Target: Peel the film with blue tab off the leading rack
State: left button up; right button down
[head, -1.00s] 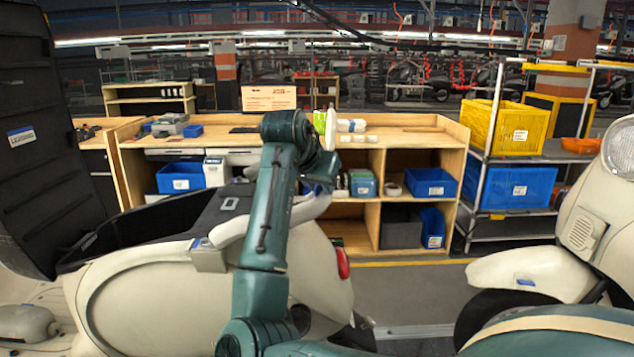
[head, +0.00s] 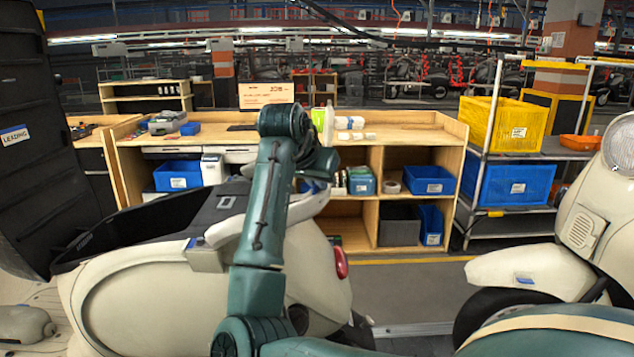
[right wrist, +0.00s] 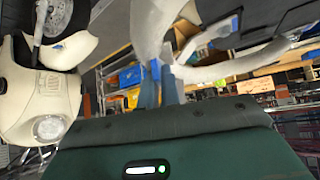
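The leading scooter (head: 170,280), cream, stands at the left beside a dark panel with a "LEADING" label (head: 15,135). Its cream rear rail, the rack (head: 228,233), passes behind my right arm. A grey block (head: 207,256) with a small blue edge sits by the rail's near end. My right gripper (head: 315,187) is at the rail's far side, mostly hidden by my arm. In the right wrist view its two blue-grey fingers (right wrist: 161,88) stand close together near the cream rail (right wrist: 150,30); a grip is unclear. My left gripper is not in view.
A second cream scooter (head: 510,270) stands at the right, with a small blue tab (head: 524,279) on its fender. A wooden workbench (head: 410,140) with bins stands behind. A metal rack (head: 490,140) holds a yellow bin (head: 495,122). Floor between the scooters is free.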

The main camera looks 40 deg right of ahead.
notch_tip(320, 180, up, 6)
jog(key=s+a, duration=0.2)
jog(key=shift+s+f, duration=0.25)
jog(key=s+a+r, duration=0.2)
jog(key=s+r, duration=0.1)
jog(key=r, duration=0.4)
jog(key=shift+a, duration=0.35)
dwell(0.5)
notch_tip(320, 180, up, 6)
jog(key=s+a, duration=0.2)
jog(key=shift+s+a+r, duration=0.2)
jog(key=shift+s, duration=0.2)
dwell(0.3)
